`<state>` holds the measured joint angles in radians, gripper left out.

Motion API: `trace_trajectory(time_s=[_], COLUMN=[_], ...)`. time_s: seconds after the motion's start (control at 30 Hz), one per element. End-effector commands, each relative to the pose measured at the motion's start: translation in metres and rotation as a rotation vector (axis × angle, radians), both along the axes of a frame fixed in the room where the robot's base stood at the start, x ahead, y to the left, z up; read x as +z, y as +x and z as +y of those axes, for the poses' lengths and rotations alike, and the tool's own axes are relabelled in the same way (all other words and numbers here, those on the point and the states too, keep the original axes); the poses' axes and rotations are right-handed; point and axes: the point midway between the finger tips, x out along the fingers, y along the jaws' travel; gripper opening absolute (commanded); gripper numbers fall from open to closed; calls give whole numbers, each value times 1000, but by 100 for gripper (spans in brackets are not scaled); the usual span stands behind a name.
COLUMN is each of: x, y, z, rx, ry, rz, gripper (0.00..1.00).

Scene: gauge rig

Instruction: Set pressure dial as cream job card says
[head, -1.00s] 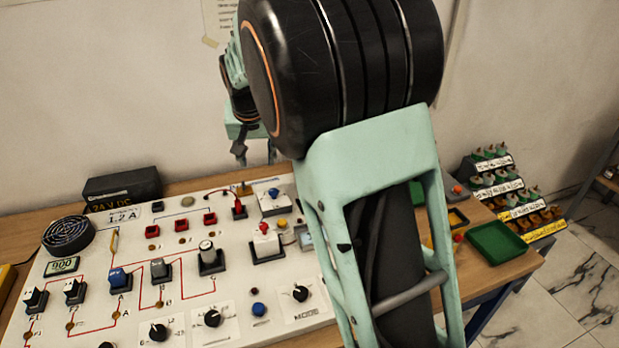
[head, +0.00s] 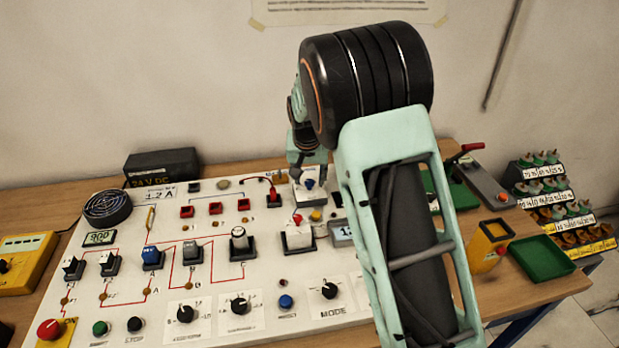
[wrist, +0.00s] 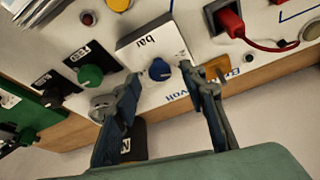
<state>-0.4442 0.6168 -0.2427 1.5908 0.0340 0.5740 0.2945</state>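The pressure dial is a blue knob on a white plate marked "bar" in the wrist view (wrist: 159,69). In the head view the blue knob (head: 309,184) sits at the back right of the white panel. My gripper (wrist: 168,84) is open, its two dark fingers spread on either side of the knob's near side. I cannot tell whether either finger touches it. In the head view my gripper (head: 306,166) is just above and behind the knob, partly hidden. A cream paper (head: 345,10) on the wall is cut off, its text unreadable; I cannot tell whether it is the job card.
A red plug with a cable (head: 273,197) stands left of the dial; it also shows in the wrist view (wrist: 231,22). A white switch block (head: 299,235) stands in front. A green tray (head: 542,258) lies far right.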

Motion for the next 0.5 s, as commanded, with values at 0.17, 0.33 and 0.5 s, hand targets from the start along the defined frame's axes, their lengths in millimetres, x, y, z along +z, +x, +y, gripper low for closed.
trace_trajectory(time_s=[0.17, 0.33, 0.5], x=[-11, -12, -12], y=[5, 6, 5], z=[0, 0, 0], rx=[-1, -1, -1], ry=[1, 1, 1], rz=[-1, -1, -1], gripper=[39, 39, 33])
